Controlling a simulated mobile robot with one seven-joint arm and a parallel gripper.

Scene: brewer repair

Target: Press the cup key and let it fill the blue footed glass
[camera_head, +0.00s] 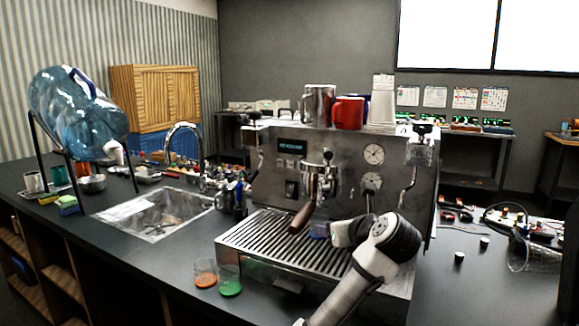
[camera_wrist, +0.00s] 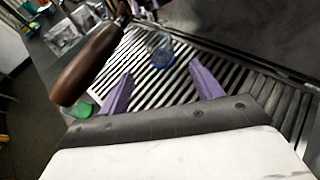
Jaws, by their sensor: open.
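The blue footed glass (camera_wrist: 158,48) stands on the slatted drip tray (camera_wrist: 185,88) in the wrist view, its blue foot on the slats. My gripper (camera_wrist: 160,74) is open, with purple fingers apart and nothing between them; the glass is just beyond the fingertips. In the head view my gripper (camera_head: 320,231) is low over the drip tray (camera_head: 262,238) of the steel espresso machine (camera_head: 330,160), and the glass cannot be told apart there. The machine's front carries a lit display (camera_head: 290,146) and a switch (camera_head: 291,188); I cannot tell which key is the cup key.
The wooden portafilter handle (camera_head: 301,217) juts out over the tray, close to my gripper; it also shows in the wrist view (camera_wrist: 88,66). An orange-based glass (camera_head: 205,272) and a green-based glass (camera_head: 230,281) stand left of the tray. A sink (camera_head: 152,213) is farther left.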

